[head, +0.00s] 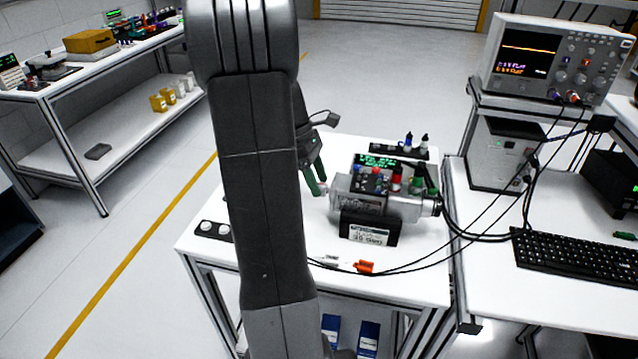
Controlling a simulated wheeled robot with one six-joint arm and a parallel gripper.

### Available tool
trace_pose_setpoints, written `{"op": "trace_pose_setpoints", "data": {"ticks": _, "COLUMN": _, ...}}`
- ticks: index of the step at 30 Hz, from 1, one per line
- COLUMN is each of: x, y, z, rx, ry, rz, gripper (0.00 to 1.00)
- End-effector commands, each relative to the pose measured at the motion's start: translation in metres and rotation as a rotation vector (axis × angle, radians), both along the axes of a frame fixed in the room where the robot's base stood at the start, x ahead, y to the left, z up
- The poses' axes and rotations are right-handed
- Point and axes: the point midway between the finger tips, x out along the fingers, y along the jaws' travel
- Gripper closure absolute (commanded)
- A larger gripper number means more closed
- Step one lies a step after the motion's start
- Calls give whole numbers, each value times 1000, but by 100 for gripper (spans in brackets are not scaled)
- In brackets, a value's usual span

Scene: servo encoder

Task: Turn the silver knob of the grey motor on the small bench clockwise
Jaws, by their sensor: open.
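The grey motor (400,206) lies on its side in a black cradle (369,230) on the small white bench (420,270). Its left end points toward my gripper. The silver knob (325,188) is only partly visible at that end, close to the fingertips. My gripper (317,184) has green fingers and is open at the motor's left end. My own arm hides part of the bench and of the gripper. I cannot tell whether the fingers touch the knob or stand around it.
Colored terminals and a small green display (378,160) sit at the motor. Black cables run from its right end toward the oscilloscope (553,62). A keyboard (580,257) lies on the right desk. An orange-handled item (364,267) lies at the bench front. Floor at left is clear.

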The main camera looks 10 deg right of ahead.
Motion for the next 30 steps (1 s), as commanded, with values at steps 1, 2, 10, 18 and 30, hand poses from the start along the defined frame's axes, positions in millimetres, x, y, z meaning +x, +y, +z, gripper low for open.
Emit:
{"op": "trace_pose_setpoints", "data": {"ticks": 1, "x": -2, "y": -2, "z": -5, "rx": 0, "ry": 2, "rz": -1, "gripper": 48}}
{"op": "trace_pose_setpoints", "data": {"ticks": 2, "x": -3, "y": -2, "z": -7, "rx": 0, "ry": 1, "rz": 0, "gripper": 48}}
{"op": "trace_pose_setpoints", "data": {"ticks": 10, "x": -4, "y": -4, "z": -13, "rx": 0, "ry": 0, "rz": 0, "gripper": 48}}
{"op": "trace_pose_setpoints", "data": {"ticks": 18, "x": -4, "y": -4, "z": -12, "rx": 0, "ry": 0, "rz": 0, "gripper": 77}}
{"op": "trace_pose_setpoints", "data": {"ticks": 30, "x": -5, "y": -4, "z": -14, "rx": -14, "ry": -34, "rz": 1, "gripper": 92}}
